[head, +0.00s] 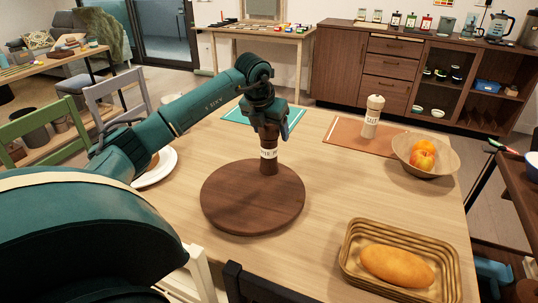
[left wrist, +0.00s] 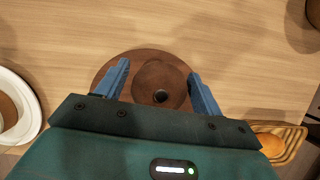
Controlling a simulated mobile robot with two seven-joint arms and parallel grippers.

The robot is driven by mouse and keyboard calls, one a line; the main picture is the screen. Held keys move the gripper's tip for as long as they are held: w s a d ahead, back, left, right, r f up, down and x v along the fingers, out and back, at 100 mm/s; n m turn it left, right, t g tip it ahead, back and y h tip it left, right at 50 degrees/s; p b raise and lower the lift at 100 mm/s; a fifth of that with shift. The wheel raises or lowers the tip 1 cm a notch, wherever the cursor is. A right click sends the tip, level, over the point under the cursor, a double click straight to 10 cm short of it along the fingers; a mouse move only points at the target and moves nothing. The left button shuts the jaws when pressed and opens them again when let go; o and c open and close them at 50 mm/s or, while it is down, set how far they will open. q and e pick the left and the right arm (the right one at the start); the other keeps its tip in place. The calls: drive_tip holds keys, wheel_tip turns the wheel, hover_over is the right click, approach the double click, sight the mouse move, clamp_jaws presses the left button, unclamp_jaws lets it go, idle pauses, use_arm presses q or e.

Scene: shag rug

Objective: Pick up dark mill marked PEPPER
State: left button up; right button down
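The dark brown mill (head: 269,166) stands upright on a round dark wooden board (head: 230,212) on the table. Its white label is only partly readable, and the gripper hides its top in the head view. My left gripper (head: 269,126) is over the mill's upper part, pointing down. In the left wrist view the mill's round top (left wrist: 160,84) lies between the two blue fingers of my left gripper (left wrist: 160,86), with a gap on both sides. The gripper is open. My right gripper is not seen.
A pale mill marked SALT (head: 371,118) stands on a brown placemat (head: 343,137), near a bowl (head: 440,165) of fruit. A basket (head: 357,268) with a bread loaf is at the front right. A white plate (head: 163,172) lies left of the board, partly behind my arm.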

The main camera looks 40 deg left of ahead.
use_arm(q)
drive_tip(key=c, duration=1.3)
drive_tip(key=shift+o, duration=0.2)
drive_tip(key=shift+r, duration=0.1)
